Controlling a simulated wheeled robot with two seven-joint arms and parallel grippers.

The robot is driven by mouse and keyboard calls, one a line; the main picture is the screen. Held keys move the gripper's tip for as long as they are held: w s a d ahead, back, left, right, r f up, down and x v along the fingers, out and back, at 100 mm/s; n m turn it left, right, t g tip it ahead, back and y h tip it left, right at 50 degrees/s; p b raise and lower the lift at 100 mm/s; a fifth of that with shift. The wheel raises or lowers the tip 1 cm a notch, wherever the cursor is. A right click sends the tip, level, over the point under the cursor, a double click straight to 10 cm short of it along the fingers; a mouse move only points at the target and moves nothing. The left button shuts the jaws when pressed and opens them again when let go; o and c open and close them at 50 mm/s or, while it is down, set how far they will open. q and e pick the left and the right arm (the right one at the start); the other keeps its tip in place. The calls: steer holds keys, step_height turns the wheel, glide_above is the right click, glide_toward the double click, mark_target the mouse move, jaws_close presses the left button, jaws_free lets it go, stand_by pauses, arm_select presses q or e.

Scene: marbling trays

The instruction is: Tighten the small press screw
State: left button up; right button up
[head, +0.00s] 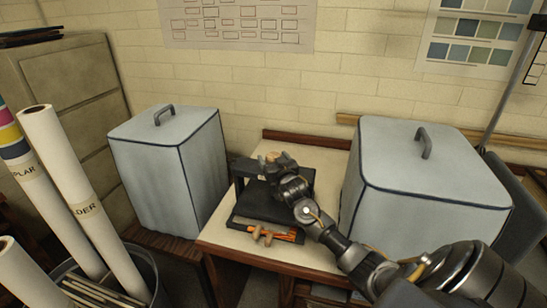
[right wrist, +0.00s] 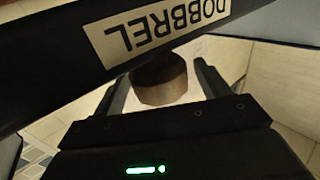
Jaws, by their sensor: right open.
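The small press (head: 246,168) is a dark frame on the low table, and its crossbar also shows close up in the right wrist view (right wrist: 60,65), with a "DOBBREL" label. A round brown wooden knob (right wrist: 160,82), which looks like the screw's top, shows beside that bar. My right gripper (head: 277,158) is over the press top. In the right wrist view its two fingers (right wrist: 162,78) stand open on either side of the knob, with gaps visible. The screw's shaft is hidden. My left gripper is not in view.
Wooden-handled tools (head: 262,236) and an orange item (head: 286,236) lie at the press's front. Paper rolls (head: 80,195) stand in a bin at left.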

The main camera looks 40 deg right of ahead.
steer(key=shift+w, duration=0.15)
steer(key=c, duration=1)
steer(key=shift+o, duration=0.2)
steer(key=shift+m+g+h, duration=0.5)
steer(key=shift+m+h, duration=0.2)
steer(key=shift+h, duration=0.3)
steer(key=o, duration=1)
steer(key=shift+c, duration=0.2)
